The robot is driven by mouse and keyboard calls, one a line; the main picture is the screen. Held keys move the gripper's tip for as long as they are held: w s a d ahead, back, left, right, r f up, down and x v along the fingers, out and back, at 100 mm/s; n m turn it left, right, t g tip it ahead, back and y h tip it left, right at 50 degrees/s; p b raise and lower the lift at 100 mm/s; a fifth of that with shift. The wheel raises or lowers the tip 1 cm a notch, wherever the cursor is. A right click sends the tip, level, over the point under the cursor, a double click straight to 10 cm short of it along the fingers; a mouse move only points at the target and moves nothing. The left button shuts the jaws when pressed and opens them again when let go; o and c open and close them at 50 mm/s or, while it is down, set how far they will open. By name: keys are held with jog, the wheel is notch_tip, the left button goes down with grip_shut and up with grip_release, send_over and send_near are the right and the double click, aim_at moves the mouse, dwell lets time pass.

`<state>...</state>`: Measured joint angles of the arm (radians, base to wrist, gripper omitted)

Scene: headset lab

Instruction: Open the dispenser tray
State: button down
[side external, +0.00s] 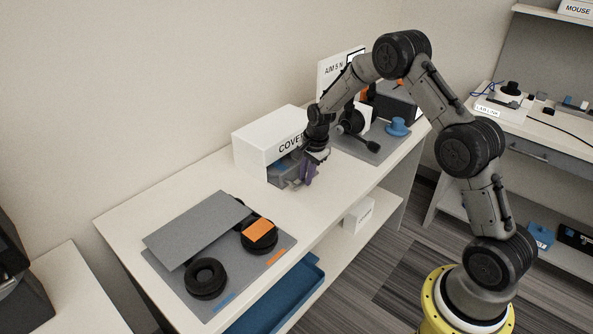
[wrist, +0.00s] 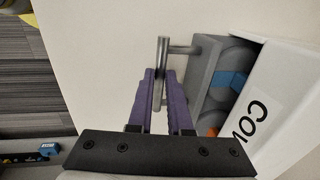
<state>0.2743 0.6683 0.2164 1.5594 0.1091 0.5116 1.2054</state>
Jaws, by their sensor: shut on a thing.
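The dispenser is a white box (side external: 268,128) labelled "COVE…" on the white table; part of the label is hidden by my arm. Its grey tray (side external: 281,174) shows at the front opening and stands partly out. In the wrist view the tray (wrist: 203,75) holds dark round pieces, with a blue patch and a bit of orange. Its metal bar handle (wrist: 162,60) stands off the tray front. My gripper (side external: 307,176) is in front of the tray. In the wrist view its purple fingers (wrist: 160,92) are on either side of the handle, shut on it.
A grey mat (side external: 223,300) with black round pads and a grey panel (side external: 197,228) lies at the near left. Another grey mat (side external: 372,148) with a blue item (side external: 397,127) is to the right of the dispenser. The tabletop in front of the tray is clear.

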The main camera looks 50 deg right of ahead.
jog(key=s, duration=0.7)
jog(key=shift+s, duration=0.2)
jog(key=c, duration=0.8)
grip_release()
jog(key=shift+c, duration=0.2)
jog(key=shift+r, duration=0.1)
notch_tip(320, 180, up, 13)
jog(key=s, duration=0.2)
jog(key=shift+s+r, duration=0.2)
jog(key=shift+s, duration=0.15)
